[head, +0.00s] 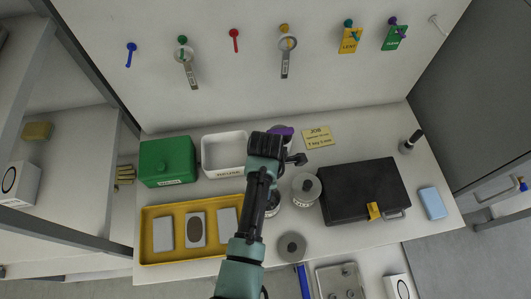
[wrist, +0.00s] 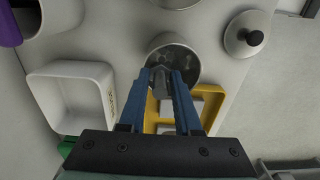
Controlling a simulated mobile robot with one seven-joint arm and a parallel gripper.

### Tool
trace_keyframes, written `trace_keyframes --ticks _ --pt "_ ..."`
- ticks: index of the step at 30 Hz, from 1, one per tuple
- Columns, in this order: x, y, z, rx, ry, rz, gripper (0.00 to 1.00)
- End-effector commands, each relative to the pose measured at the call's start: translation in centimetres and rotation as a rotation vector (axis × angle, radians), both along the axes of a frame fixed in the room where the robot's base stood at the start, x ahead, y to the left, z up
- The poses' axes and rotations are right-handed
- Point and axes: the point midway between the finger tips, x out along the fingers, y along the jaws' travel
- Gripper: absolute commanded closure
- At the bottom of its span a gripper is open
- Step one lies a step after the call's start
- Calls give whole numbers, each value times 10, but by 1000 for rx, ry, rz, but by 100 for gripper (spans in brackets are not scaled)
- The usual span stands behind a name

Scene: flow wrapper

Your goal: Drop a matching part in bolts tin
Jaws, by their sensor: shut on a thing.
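My gripper (wrist: 160,73) is shut on a small grey metal part (wrist: 161,84), held between the blue fingers in the wrist view. Its exact shape is hard to tell. An open round metal tin (wrist: 180,57) lies below the fingertips, with the part apparently above its near side; its contents are unclear. In the head view this tin (head: 273,203) is partly hidden by my arm, and the fingertips are hidden. A loose round lid (head: 292,247) with a dark knob lies on the table in front. The tin labels are unreadable.
A white bin (head: 222,152) and green box (head: 167,161) stand at the back left. A yellow tray (head: 178,257) lies at the front left. A black case (head: 362,190) is to the right. A purple-topped object (head: 287,131) is close behind my gripper.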

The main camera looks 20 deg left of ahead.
Motion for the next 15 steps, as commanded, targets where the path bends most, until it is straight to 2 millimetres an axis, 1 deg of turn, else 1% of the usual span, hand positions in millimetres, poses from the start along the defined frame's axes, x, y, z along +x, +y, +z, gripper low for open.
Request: trace_keyframes --ticks 2,8,9,14,15 --pt "0 0 -3 1 -1 0 100" --pt "0 0 -2 1 -1 0 100" --pt "0 0 -2 1 -1 0 64" --pt "0 0 -2 1 -1 0 36" --pt "0 0 -2 0 0 0 33"
